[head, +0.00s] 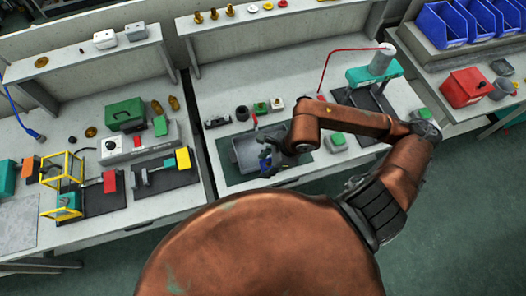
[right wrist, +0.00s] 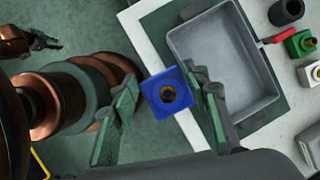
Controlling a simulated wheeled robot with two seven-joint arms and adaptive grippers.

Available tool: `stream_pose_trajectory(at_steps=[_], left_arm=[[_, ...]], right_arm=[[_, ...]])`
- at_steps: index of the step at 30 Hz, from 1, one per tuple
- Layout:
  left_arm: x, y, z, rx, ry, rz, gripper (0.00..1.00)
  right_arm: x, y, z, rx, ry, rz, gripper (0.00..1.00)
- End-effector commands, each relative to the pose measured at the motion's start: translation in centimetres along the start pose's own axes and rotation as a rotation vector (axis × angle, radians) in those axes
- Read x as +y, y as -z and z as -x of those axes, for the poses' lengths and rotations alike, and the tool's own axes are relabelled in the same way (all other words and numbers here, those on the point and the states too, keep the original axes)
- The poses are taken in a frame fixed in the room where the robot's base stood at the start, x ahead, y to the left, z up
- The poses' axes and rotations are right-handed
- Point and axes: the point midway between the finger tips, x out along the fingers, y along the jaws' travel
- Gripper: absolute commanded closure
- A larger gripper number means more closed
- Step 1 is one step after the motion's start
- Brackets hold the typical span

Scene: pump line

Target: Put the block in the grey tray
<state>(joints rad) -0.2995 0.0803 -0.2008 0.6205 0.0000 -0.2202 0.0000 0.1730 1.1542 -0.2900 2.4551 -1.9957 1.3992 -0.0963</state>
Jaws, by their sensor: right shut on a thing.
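The blue block (right wrist: 166,92) has a round brass-rimmed hole in its face. My right gripper (right wrist: 165,86) is shut on it, with one finger on either side in the right wrist view. The grey tray (right wrist: 225,60) lies just to the right of the block in that view, and its inside looks empty. In the head view the tray (head: 242,153) sits on the middle bench, and my right gripper (head: 268,160) is at it, partly hiding it. What looks like my left gripper (right wrist: 48,42) shows small at the upper left of the right wrist view, away from the block.
Small blocks with brass tops (head: 260,107) and a black cup (head: 242,113) stand behind the tray. A red piece (right wrist: 280,38) is at the tray's edge. A teal machine (head: 374,75) stands to the right. Fixtures and a green box (head: 124,113) occupy the left bench.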

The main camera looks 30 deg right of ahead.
Motion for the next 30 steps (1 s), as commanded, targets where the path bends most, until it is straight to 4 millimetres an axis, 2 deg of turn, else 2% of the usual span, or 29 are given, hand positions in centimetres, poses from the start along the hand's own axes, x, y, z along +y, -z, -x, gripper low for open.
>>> stream_pose_trajectory(at_steps=[4,7,11,18,24,30], left_arm=[[0.0,-0.1,-0.4,-0.001,0.0,0.0,0.74],[0.0,-0.1,-0.3,0.0,0.0,0.0,0.74],[0.0,0.0,0.0,0.0,0.0,0.0,0.74],[0.0,0.2,0.7,0.002,0.0,0.001,0.74],[0.0,0.2,0.8,0.002,0.0,0.001,0.74],[0.0,0.2,0.8,0.002,0.0,0.001,0.74]], right_arm=[[0.4,-1.2,-0.2,-0.006,-0.006,0.04,1.0],[-0.3,-1.2,-0.5,-0.005,-0.008,0.044,1.0],[-2.7,-0.6,-1.7,-0.003,-0.009,0.04,1.0],[-8.2,0.6,-4.5,-0.005,-0.009,0.04,1.0],[-10.7,2.1,-8.1,-0.006,-0.01,0.041,1.0],[-11.9,2.8,-9.7,-0.007,-0.009,0.046,1.0]])
